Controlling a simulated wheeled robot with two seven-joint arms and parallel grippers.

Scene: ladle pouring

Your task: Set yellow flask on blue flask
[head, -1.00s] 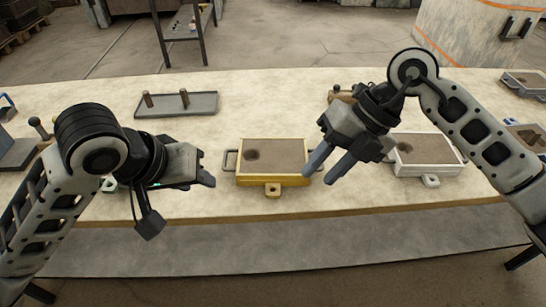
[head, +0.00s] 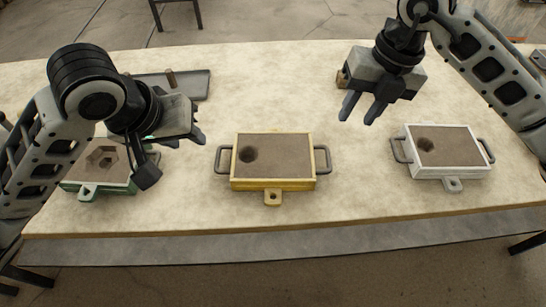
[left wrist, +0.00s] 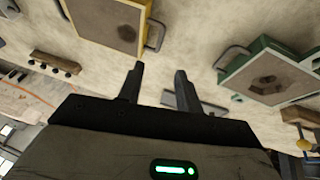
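The yellow flask (head: 273,184) is a sand-filled box with a dark round hollow, side handles and a front lug. It lies flat on the table in the middle and shows at the top of the left wrist view (left wrist: 73,12). I do not see a blue flask clearly in the current views. My left gripper (head: 201,137) is left of the yellow flask and above the table; its fingers (left wrist: 160,85) are apart with nothing between them. My right gripper (head: 360,108) hangs behind and right of the yellow flask, fingers apart and empty.
A green flask (head: 88,191) with a hexagonal hollow sits at the left, partly behind my left arm. A white flask (head: 452,173) sits at the right. A grey tray (head: 192,84) with a peg lies at the back left. Clear table separates the yellow and white flasks.

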